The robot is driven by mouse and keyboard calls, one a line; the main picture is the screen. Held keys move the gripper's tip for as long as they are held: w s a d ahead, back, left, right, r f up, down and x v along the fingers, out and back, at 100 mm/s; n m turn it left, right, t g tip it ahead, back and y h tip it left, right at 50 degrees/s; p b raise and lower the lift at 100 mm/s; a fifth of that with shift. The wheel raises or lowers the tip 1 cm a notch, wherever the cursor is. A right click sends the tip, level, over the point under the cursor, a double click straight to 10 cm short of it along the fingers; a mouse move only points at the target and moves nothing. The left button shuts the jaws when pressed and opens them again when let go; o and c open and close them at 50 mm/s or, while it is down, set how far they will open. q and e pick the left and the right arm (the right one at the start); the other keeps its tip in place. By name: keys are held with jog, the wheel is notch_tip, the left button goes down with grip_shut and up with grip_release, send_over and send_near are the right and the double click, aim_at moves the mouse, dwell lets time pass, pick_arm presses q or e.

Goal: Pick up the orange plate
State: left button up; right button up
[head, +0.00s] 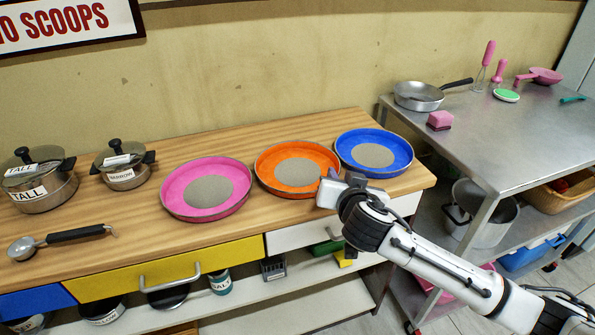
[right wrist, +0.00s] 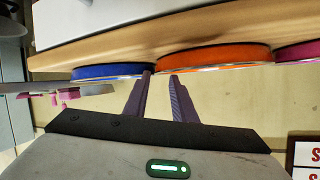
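The orange plate (head: 270,170) has a grey centre and lies on the wooden counter between the pink plate (head: 180,191) and the blue plate (head: 355,145). My right gripper (head: 333,178) is at the orange plate's front right edge and covers a little of it. In the right wrist view, the two fingers of my right gripper (right wrist: 160,76) stand apart with an empty gap. Their tips are close to the rim of the orange plate (right wrist: 215,56), near the blue plate (right wrist: 100,72). I cannot tell if they touch. My left gripper is not in view.
Two lidded pots (head: 40,190) and a ladle (head: 62,238) are at the counter's left. A metal table (head: 500,135) with a frying pan (head: 418,98) stands at the right. Drawers (head: 165,268) and a shelf are under the counter (head: 130,225).

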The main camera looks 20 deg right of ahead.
jog(key=x, duration=0.5)
jog(key=shift+w+f, duration=0.1)
grip_shut()
